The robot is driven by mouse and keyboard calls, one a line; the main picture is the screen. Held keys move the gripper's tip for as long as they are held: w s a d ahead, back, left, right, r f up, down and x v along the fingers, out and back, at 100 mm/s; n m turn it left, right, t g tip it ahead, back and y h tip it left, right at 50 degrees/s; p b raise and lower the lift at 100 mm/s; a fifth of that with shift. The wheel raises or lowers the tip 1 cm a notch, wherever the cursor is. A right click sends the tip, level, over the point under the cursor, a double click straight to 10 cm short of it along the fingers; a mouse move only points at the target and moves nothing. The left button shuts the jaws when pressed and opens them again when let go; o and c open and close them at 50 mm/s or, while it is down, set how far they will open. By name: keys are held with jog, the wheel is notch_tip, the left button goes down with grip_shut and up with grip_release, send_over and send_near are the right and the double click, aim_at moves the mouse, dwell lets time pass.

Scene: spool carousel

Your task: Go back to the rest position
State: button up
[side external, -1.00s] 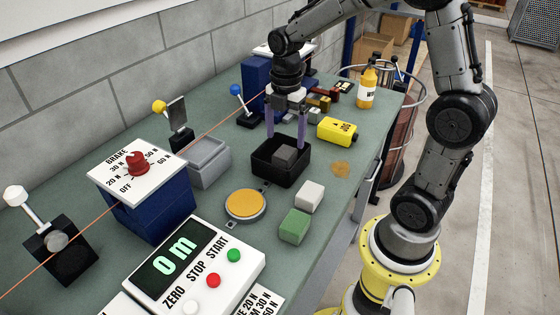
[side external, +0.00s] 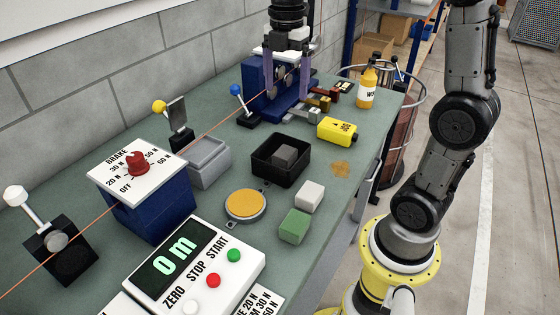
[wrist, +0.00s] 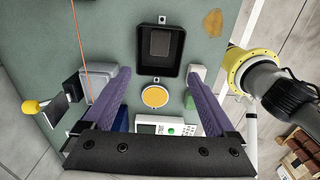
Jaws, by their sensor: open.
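My gripper (side external: 292,75) is open and empty, raised well above the bench in the side view, in front of the blue machine at the back. Its purple fingers stand apart in the wrist view (wrist: 160,95), with nothing between the tips. Below it, a dark block (side external: 285,155) sits inside the black tray (side external: 262,168). The wrist view also shows the block (wrist: 160,42) in the tray, beyond the fingers. No rest position is marked in view.
A grey bin (side external: 208,163), yellow disc (side external: 246,205), white block (side external: 309,195), green block (side external: 295,226) and yellow box (side external: 337,131) stand around the tray. A blue brake box (side external: 150,212) and a counter reading 0 m (side external: 195,268) are nearer. An orange line (side external: 215,128) crosses the bench.

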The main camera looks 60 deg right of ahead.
jog(key=shift+r, duration=0.45)
jog(key=s+a+r+t, duration=0.2)
jog(key=s+a+r, duration=0.25)
jog(key=s, duration=0.35)
jog(key=s+a+f+m+t, duration=0.3)
jog(key=s+f+m, duration=0.5)
jog(key=m, duration=1)
jog(key=shift+s+a+f+t, duration=0.15)
jog(key=shift+s+f+t, duration=0.15)
jog(key=shift+f, duration=0.4)
